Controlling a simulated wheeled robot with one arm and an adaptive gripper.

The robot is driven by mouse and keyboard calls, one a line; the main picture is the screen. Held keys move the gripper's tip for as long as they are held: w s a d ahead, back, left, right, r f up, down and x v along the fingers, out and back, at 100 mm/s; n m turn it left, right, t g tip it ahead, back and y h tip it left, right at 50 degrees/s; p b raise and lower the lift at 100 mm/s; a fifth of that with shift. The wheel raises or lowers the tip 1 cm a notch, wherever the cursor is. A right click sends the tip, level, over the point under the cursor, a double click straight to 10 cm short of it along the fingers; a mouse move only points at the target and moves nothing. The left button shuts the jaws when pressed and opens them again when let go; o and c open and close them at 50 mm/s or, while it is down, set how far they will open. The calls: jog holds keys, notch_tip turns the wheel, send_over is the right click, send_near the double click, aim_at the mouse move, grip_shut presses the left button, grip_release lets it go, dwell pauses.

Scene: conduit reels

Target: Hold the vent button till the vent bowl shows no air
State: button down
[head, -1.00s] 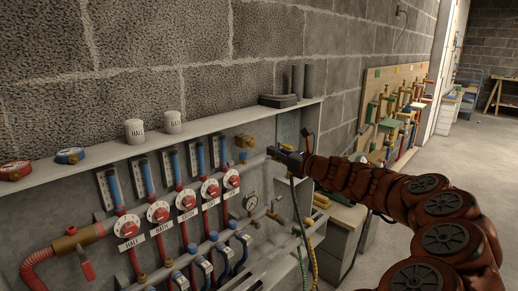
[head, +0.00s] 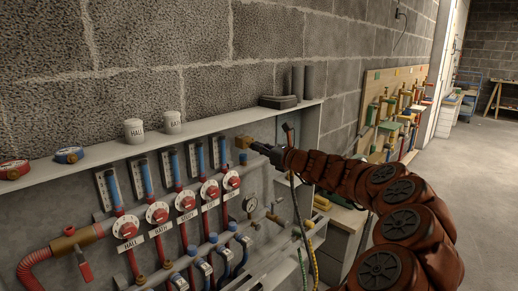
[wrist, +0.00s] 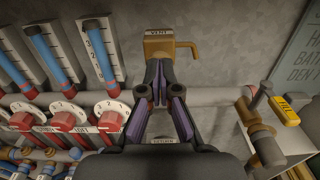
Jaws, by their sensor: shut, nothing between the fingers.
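The brass vent block (wrist: 158,47), labelled VENT, has a bent spout on its right in the wrist view. It also shows in the head view (head: 243,142), high on the panel at the right of the gauge row. My gripper (wrist: 160,72) is shut and empty, its fingertips at the lower edge of the block in the picture. In the head view my gripper (head: 256,147) is just right of the block. I cannot tell whether the tips touch it. The vent button and the vent bowl cannot be made out; the fingers may cover them.
Several flow tubes (wrist: 101,52) and red dials (wrist: 112,112) stand left of my gripper. A grey pipe (wrist: 215,96) runs behind the fingers. A valve with a yellow tag (wrist: 287,110) is at the right. A shelf (head: 90,158) runs above the panel.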

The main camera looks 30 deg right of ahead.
jog(key=shift+p+x, duration=0.85)
jog(key=shift+p, duration=0.15)
jog(key=shift+a, duration=0.1)
dwell(0.4)
jog(key=p+v, duration=0.2)
jog(key=v, duration=1.2)
dwell(0.4)
